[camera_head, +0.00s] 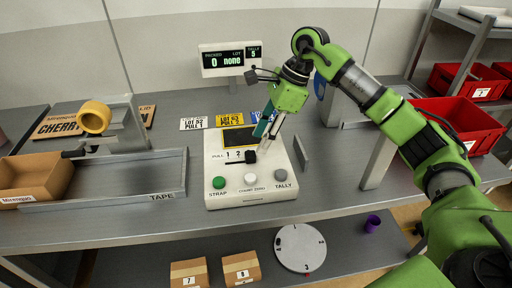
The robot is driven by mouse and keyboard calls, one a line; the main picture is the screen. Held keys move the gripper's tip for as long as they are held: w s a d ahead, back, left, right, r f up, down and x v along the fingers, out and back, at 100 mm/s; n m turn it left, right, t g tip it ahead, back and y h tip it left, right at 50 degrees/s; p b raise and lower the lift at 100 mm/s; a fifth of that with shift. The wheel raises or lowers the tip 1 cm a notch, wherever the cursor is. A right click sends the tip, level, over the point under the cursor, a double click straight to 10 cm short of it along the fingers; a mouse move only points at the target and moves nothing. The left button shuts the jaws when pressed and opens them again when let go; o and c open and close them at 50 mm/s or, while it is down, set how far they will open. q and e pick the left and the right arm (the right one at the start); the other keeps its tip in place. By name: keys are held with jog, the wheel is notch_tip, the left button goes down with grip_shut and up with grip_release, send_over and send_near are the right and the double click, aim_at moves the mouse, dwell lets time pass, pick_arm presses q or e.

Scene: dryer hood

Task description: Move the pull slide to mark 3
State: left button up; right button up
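The white console (221,171) stands on the grey bench with a dark screen and a row marked PULL. Marks 1 and 2 show on that row; anything further right on it is hidden behind my gripper. A black slide knob (250,156) sits at the right of mark 2, below the row. My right gripper (263,147) reaches down from the upper right, its fingertips close to the knob. Whether they touch it, and whether they are open or shut, I cannot tell. My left gripper is not in view.
Green, white and grey buttons line the console's front. A display (231,60) reading 0, none and 5 stands behind. A metal tray (120,185) marked TAPE and a yellow roll (94,117) are at left. A red bin (462,122) is at right.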

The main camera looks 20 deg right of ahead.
jog(key=v, duration=0.6)
jog(key=shift+d+r, duration=0.2)
jog(key=shift+r, duration=0.05)
jog(key=shift+s+f, duration=0.1)
jog(key=shift+s, duration=0.05)
